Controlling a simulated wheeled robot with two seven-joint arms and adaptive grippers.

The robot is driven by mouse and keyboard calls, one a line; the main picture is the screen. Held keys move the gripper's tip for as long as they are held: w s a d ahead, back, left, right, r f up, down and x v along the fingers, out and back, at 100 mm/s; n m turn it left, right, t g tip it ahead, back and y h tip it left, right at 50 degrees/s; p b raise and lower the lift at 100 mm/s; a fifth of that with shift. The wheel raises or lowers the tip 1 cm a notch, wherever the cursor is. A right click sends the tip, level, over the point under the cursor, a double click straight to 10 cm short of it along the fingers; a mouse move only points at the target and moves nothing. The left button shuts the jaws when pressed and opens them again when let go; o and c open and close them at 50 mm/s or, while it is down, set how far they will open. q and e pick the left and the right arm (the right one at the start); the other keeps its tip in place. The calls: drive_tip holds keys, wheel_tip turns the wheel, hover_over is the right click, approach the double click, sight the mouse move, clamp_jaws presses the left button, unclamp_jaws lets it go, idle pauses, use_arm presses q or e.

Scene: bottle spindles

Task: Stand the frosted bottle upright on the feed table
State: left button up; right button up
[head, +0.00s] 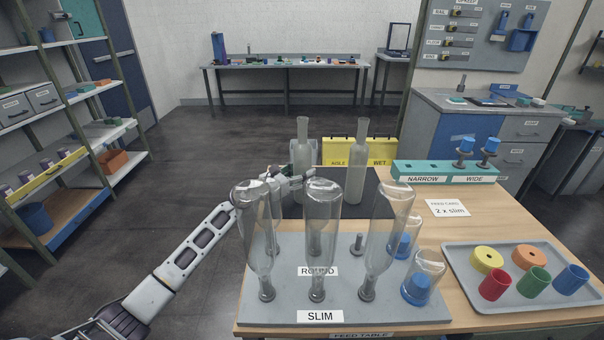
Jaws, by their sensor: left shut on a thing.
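A frosted bottle (302,152) stands upright, neck up, over the dark mat at the back left of the feed table (447,236). My left gripper (303,180) reaches in from the left and is shut on this bottle's body. The bottle's base is partly hidden behind the clear bottles, so I cannot tell whether it touches the mat. A second frosted bottle (357,165) stands upright to its right, apart from the gripper. My right gripper is not in view.
Several clear bottles (322,210) hang upside down on the spindles of a grey board (420,309) in front. A tray (452,262) of coloured rings and cups lies at right. A teal rack (445,170) and a yellow case (343,151) are behind.

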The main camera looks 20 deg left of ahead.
use_arm(q)
drive_tip(key=o, duration=1)
drive_tip(key=shift+c, duration=0.2)
drive_tip(key=o, duration=0.4)
